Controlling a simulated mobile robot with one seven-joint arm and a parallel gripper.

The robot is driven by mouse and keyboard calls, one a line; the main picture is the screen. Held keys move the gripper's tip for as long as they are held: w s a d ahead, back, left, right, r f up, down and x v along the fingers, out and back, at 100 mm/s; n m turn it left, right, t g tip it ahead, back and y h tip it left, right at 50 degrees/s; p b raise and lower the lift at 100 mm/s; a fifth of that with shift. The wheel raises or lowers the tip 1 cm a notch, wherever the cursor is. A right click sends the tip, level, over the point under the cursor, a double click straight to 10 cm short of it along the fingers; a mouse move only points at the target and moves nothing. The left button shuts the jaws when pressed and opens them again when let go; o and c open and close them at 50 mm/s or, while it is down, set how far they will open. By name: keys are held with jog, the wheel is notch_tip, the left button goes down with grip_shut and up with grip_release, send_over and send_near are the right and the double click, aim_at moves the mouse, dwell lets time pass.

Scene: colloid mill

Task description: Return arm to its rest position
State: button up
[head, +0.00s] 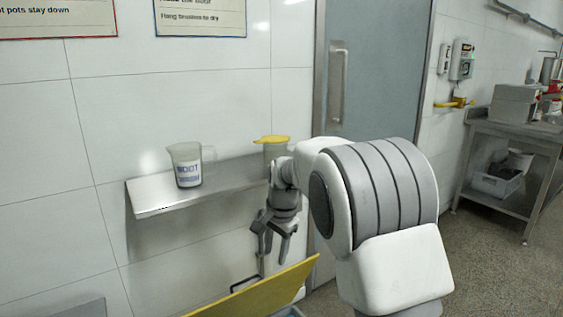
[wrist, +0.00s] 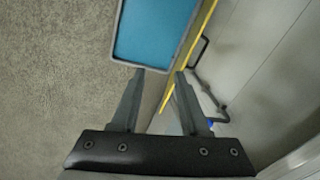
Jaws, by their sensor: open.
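My arm (head: 375,195) is bent in front of the tiled wall, with its forearm reaching left toward the shelf. My gripper (head: 272,247) hangs pointing down, below the right end of the shelf. In the wrist view my gripper (wrist: 160,72) shows two spread fingers with nothing between them. It is open and empty. Beyond the fingertips is a blue surface with a grey rim (wrist: 153,35), above a speckled floor.
A metal wall shelf (head: 150,197) holds a labelled clear jug (head: 187,165) and a yellow-lidded container (head: 272,142), partly hidden by my arm. A door (head: 378,80) and a steel table (head: 515,132) are right.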

jog(key=s+d+r+n+t, duration=0.1)
jog(key=s+d+r+n, duration=0.1)
jog(key=s+d+r, duration=0.5)
jog(key=s+d+r+n+t, duration=0.1)
jog(key=s+d+r+n, duration=0.15)
jog(key=s+r, duration=0.45)
jog(key=s+d+f+n+t+h, duration=0.1)
jog(key=s+d+f+n, duration=0.15)
jog(key=s, duration=0.65)
jog(key=s+d+f+n+t, duration=0.1)
jog(key=s+d, duration=0.3)
jog(key=s, duration=0.6)
notch_tip(320, 180, up, 24)
jog(key=p, duration=2.3)
jog(key=shift+w+a+f+p, duration=0.25)
jog(key=shift+p, duration=0.05)
